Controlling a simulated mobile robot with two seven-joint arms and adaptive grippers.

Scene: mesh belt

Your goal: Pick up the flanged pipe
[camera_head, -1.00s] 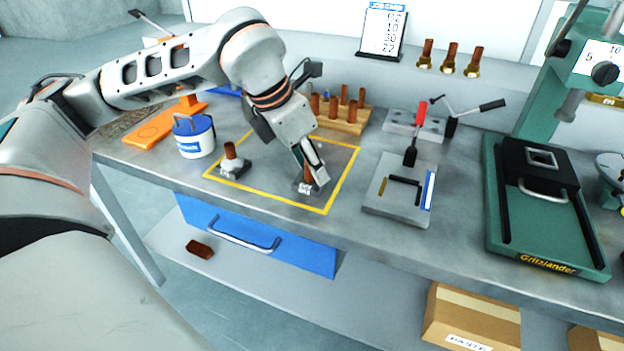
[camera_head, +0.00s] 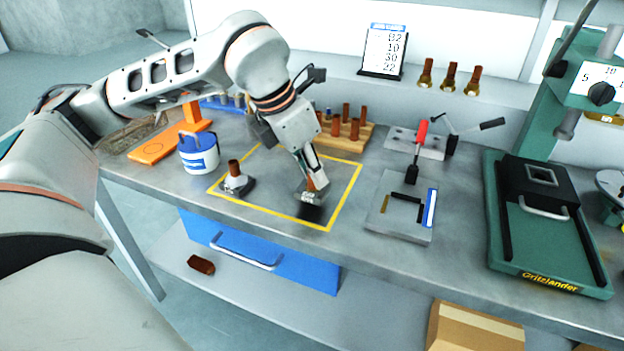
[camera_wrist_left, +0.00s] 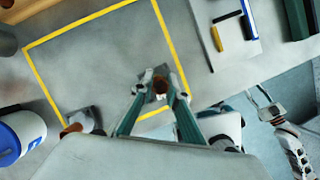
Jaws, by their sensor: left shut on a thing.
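My left gripper (camera_head: 312,182) is shut on a flanged pipe, a short copper-brown tube (camera_head: 311,187) on a grey flange. It holds the pipe upright inside the yellow outline, with a dark shadow under it, so the flange appears slightly clear of the bench. In the left wrist view the tube's top (camera_wrist_left: 160,84) shows between the fingertips. A second flanged pipe (camera_head: 236,180) stands on the bench to the left, at the outline's left side. At the lower right of the left wrist view is what looks like my right gripper (camera_wrist_left: 266,106), its jaws unclear.
A white and blue tub (camera_head: 198,155) and an orange stand (camera_head: 150,148) are to the left. A wooden block with brown pegs (camera_head: 345,138) stands behind. A grey fixture plate (camera_head: 405,222), a red-handled clamp (camera_head: 420,135) and a green press (camera_head: 545,245) are to the right.

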